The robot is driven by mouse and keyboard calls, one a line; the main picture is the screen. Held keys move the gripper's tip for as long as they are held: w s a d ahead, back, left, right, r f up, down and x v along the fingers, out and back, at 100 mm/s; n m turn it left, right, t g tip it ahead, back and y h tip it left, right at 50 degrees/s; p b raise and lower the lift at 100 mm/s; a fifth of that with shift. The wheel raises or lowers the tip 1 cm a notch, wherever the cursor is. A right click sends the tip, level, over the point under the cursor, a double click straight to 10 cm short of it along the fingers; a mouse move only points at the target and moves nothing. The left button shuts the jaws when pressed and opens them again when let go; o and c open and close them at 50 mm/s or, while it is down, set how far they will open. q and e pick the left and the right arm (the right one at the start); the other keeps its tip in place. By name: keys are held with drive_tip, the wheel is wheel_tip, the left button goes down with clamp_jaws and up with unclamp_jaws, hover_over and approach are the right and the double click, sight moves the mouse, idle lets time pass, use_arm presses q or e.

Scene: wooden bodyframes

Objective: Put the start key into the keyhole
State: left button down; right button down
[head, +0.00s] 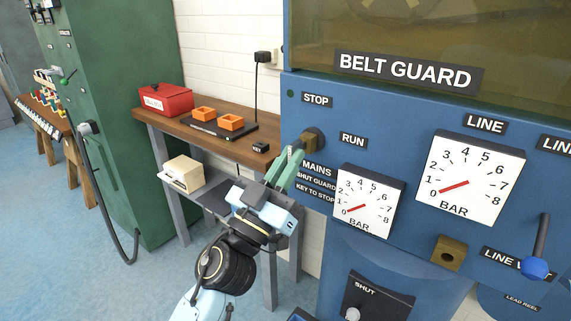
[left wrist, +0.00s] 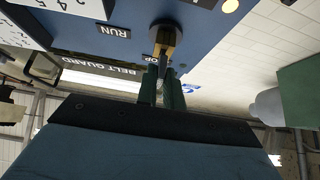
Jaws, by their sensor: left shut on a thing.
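The keyhole is in a brass lock block (head: 313,139) on the blue machine panel, between the STOP and RUN labels. The lock also shows at the top of the left wrist view (left wrist: 167,38). My left gripper (head: 292,158) has its green fingers at the front of the lock. In the left wrist view the fingers (left wrist: 161,84) are shut on a thin grey piece, the start key (left wrist: 163,64), which points at the lock. Most of the key is hidden by the fingers. I cannot tell whether its tip is inside the keyhole. My right gripper is not in view.
A wooden bench (head: 190,128) left of the panel holds a red box (head: 165,100), orange trays (head: 231,122) and a small black KEY block (head: 260,147). Gauges (head: 368,202) and a blue-knobbed lever (head: 537,262) are on the panel to the right.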

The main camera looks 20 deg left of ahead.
use_arm(q)
drive_tip(key=shift+w+d, duration=0.15)
drive_tip(key=shift+w, duration=0.35)
drive_tip(key=c, duration=1.5)
unclamp_jaws()
drive_tip(key=shift+o, duration=0.2)
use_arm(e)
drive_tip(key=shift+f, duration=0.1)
